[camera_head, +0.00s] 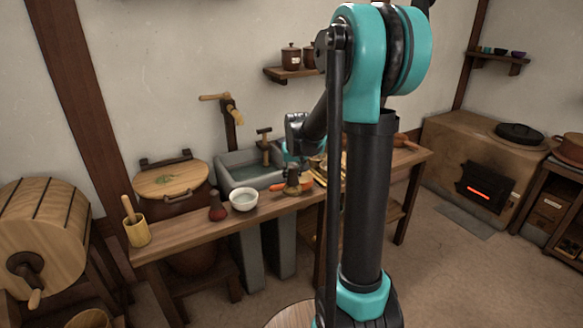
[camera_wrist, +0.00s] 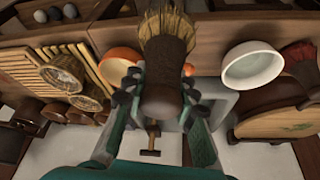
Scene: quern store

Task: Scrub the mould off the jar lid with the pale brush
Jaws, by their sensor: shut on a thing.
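The pale brush (camera_wrist: 168,25) has straw-coloured bristles and a dark brown handle. My gripper (camera_wrist: 155,95) is shut on its handle in the wrist view. Whether the bristles touch the bench is unclear. The jar lid (camera_head: 160,184) is round and wooden, with a green mould patch (camera_head: 176,178), on a large brown jar left of the sink. The lid also shows at right in the wrist view (camera_wrist: 262,126), apart from the brush.
A white bowl (camera_head: 244,200) and a red-bristled brush (camera_head: 217,207) stand on the bench (camera_head: 190,230) between brush and lid. A wooden pot with a utensil (camera_head: 137,233) is at its left end. The stone sink (camera_head: 228,160) and tap (camera_head: 230,105) are behind. Baskets (camera_wrist: 62,75) lie on the other side.

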